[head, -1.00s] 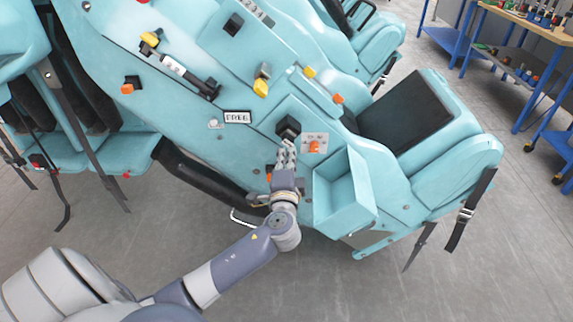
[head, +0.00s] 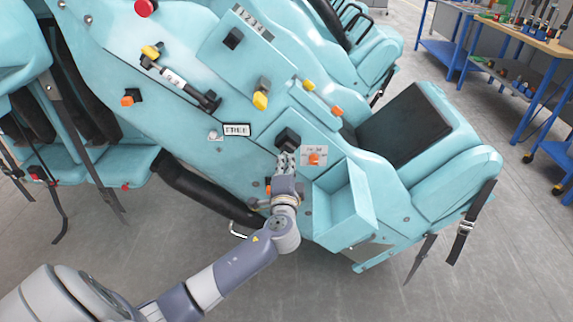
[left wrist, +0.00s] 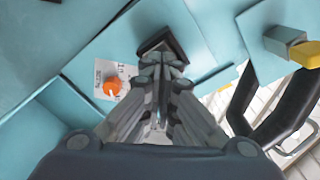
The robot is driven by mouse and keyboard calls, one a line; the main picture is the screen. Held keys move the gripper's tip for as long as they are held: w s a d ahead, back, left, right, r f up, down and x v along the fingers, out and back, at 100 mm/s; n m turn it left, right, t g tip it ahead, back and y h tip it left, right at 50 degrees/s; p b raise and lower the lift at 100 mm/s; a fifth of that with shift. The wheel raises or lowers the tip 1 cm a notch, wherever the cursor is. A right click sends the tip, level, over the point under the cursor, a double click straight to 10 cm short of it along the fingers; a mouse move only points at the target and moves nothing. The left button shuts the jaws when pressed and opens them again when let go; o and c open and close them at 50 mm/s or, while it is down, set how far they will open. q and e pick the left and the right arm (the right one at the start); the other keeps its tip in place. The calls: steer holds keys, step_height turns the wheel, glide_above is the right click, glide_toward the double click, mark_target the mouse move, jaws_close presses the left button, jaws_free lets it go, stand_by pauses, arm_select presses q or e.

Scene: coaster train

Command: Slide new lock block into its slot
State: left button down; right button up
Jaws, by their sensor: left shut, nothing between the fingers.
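A dark square piece (head: 288,138) sits on the turquoise side panel of the coaster car, left of a small white label with an orange knob (head: 314,158). It also shows in the left wrist view (left wrist: 158,42). I cannot tell whether it is the lock block in its slot or the slot's dark frame. My left gripper (head: 286,155) is shut and empty, its fingertips right at the lower edge of this piece. In the left wrist view the closed fingers (left wrist: 161,62) cover part of it. My right gripper is not in view.
An open turquoise bin (head: 334,211) juts from the panel right of my left gripper. Yellow-handled levers (head: 261,100) and a sign reading FREE (head: 237,130) are up and left. A blue workbench (head: 543,45) stands at the far right.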

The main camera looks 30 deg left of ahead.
arm_select(q)
steer(key=shift+w, duration=0.2)
steer(key=v, duration=1.5)
step_height(320, 180, down, 22)
steer(key=d+m+g+h, duration=0.1)
steer(key=g+h, duration=0.3)
steer(key=s+d+f+n+g+h, duration=0.15)
steer(key=s+f, duration=0.25)
steer(key=f, duration=0.4)
steer(key=s+d+f+g+h, duration=0.1)
steer(key=s+f+g, duration=0.1)
steer(key=s+f, duration=0.5)
steer(key=s+d+f+n+g+h, duration=0.1)
steer(key=s+f+n+g, duration=0.2)
steer(key=s+f, duration=0.8)
steer(key=s+d+f+n+g+h, duration=0.2)
steer(key=s+f, duration=0.8)
steer(key=s, duration=0.8)
steer(key=shift+s+f+n+g+p, duration=0.35)
steer(key=shift+n+g+p, duration=0.1)
steer(key=shift+n+g, duration=0.45)
